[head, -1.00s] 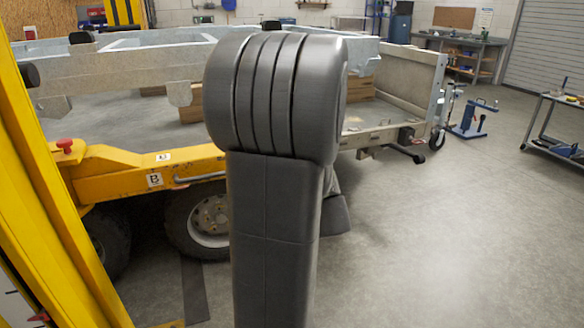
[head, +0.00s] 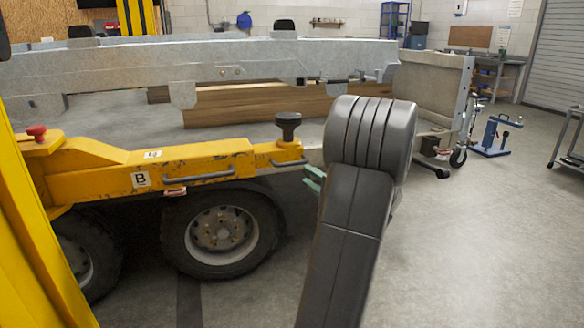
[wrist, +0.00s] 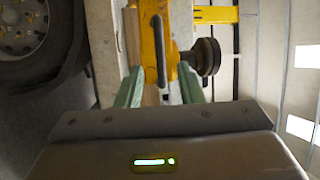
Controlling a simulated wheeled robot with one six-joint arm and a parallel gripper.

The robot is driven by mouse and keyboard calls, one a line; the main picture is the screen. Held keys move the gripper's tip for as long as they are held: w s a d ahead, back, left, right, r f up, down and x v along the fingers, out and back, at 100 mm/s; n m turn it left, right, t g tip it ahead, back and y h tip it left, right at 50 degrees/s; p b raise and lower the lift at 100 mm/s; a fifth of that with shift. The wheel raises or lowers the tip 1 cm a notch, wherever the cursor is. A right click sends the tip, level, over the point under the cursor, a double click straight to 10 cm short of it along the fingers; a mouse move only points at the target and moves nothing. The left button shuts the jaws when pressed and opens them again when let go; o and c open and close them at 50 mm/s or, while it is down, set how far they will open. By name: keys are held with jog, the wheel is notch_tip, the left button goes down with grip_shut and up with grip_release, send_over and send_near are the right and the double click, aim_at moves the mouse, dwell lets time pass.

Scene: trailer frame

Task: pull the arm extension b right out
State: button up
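The yellow arm with a B label (head: 140,180) runs along the side of the trailer in the head view. Its narrower end section, the arm extension (head: 275,153), carries a dark handle bar (head: 287,162) and a black knob (head: 288,124) on top. My gripper's green fingers (head: 313,178) show just right of this end, partly hidden by my arm. In the wrist view my gripper (wrist: 160,82) is open, with the fingers apart. The handle (wrist: 159,48) and yellow end lie ahead, between the finger lines. I see no clear contact.
A wheel (head: 221,232) sits below the yellow arm. A grey metal frame (head: 220,62) and wooden beams (head: 260,103) lie behind it. A blue stand (head: 495,135) is at the right. The floor (head: 480,240) is clear at the front right.

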aim_at(293, 165)
jog(key=b+x, duration=0.1)
jog(key=x, duration=0.7)
jog(key=shift+w+a, duration=0.25)
jog(key=shift+w, duration=0.05)
grip_shut()
